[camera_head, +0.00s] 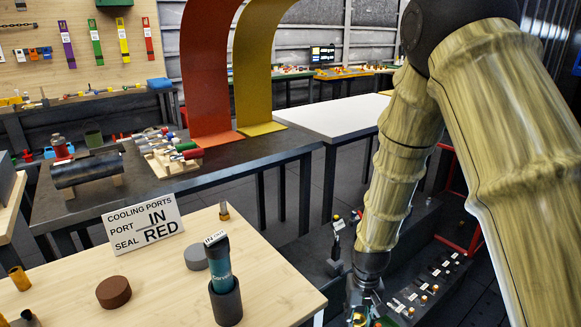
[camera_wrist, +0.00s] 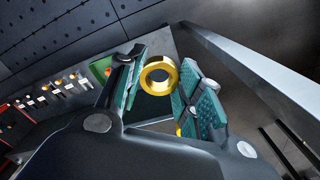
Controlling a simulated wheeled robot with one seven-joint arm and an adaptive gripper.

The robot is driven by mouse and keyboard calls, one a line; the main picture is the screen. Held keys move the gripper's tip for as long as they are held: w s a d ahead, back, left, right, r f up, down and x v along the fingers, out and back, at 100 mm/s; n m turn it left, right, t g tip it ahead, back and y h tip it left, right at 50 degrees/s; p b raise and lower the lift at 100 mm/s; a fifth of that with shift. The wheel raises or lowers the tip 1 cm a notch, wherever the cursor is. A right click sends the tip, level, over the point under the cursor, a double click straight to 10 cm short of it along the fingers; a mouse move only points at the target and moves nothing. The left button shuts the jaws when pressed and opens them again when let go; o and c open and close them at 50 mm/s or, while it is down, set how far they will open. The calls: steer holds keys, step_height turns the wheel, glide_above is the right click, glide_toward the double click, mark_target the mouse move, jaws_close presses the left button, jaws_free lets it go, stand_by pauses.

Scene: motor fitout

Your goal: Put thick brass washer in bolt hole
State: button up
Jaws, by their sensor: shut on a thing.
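The thick brass washer (camera_wrist: 157,90) is a shiny gold ring in the wrist view, held between the two teal-padded fingers of my gripper (camera_wrist: 161,77). Its hole faces the camera at a slant. In the head view my gripper (camera_head: 365,294) is low at the bottom edge, right of the wooden table, and is partly cut off. A small gold spot shows beside it there, too small to name surely. I cannot make out the bolt hole in either view.
A dark bench (camera_head: 435,278) with labelled rows of small parts lies right of my gripper. The wooden table (camera_head: 165,290) holds a COOLING PORTS sign (camera_head: 143,222), a teal cylinder in a dark holder (camera_head: 226,300) and a brown disc (camera_head: 113,292). A grey metal beam (camera_wrist: 240,65) crosses the wrist view.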

mark_target(359, 326)
steer(key=r+p, duration=0.2)
steer(key=p, duration=0.1)
steer(key=s+r+p, duration=0.1)
steer(key=r+p, duration=0.1)
steer(key=p, duration=0.2)
steer(key=r+p, duration=0.1)
steer(key=p, duration=0.1)
steer(key=shift+s+a, duration=0.1)
steer(key=shift+s, duration=0.2)
steer(key=shift+s, duration=0.1)
